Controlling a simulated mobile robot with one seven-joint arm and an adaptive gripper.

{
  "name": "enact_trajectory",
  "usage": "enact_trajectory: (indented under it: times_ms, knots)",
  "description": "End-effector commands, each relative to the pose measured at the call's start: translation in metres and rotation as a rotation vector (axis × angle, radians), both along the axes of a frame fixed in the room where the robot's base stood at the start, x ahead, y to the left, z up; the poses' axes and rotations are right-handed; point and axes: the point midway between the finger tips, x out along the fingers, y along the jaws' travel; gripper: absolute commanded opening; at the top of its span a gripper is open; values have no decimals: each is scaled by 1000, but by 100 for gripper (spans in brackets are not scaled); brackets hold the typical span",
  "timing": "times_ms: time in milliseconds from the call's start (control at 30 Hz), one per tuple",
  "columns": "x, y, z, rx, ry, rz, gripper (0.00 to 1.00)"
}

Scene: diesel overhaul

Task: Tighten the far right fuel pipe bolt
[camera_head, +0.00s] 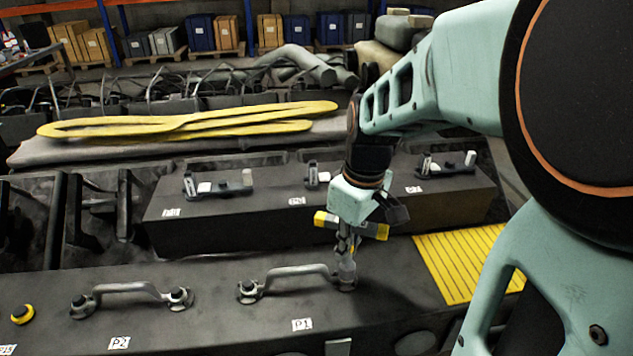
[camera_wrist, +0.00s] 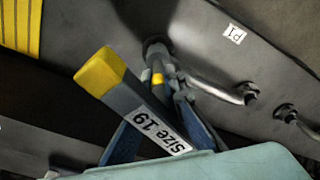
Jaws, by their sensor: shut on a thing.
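The P1 fuel pipe (camera_head: 300,270) is a grey bent pipe on the dark engine block, with a bolt at each end. Its left bolt (camera_head: 249,291) is bare. My gripper (camera_head: 346,240) is above the right end, shut on a socket wrench (camera_head: 375,231) with a yellow-tipped crossbar. In the wrist view the wrench (camera_wrist: 102,72) reads "Size 19", between my blue fingers (camera_wrist: 165,85). Its shaft points down, and its lower end (camera_head: 347,277) stands over the right bolt and hides it. I cannot tell how fully it is seated.
The P2 pipe (camera_head: 130,289) lies to the left, with a yellow-ringed knob (camera_head: 22,314) beyond. A raised dark box (camera_head: 250,215) with white-and-black fittings stands behind. A yellow ribbed plate (camera_head: 465,262) lies right. Yellow straps (camera_head: 200,122) lie farther back.

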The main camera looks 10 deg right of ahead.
Motion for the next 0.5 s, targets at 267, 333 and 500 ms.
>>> enact_trajectory:
  times_ms: [267, 333, 500]
  knots:
    - [1, -1, 1, 0, -2, -283, 0]
    - [1, -1, 1, 0, -2, -355, 0]
    - [1, -1, 0, -1, 0, -524, 0]
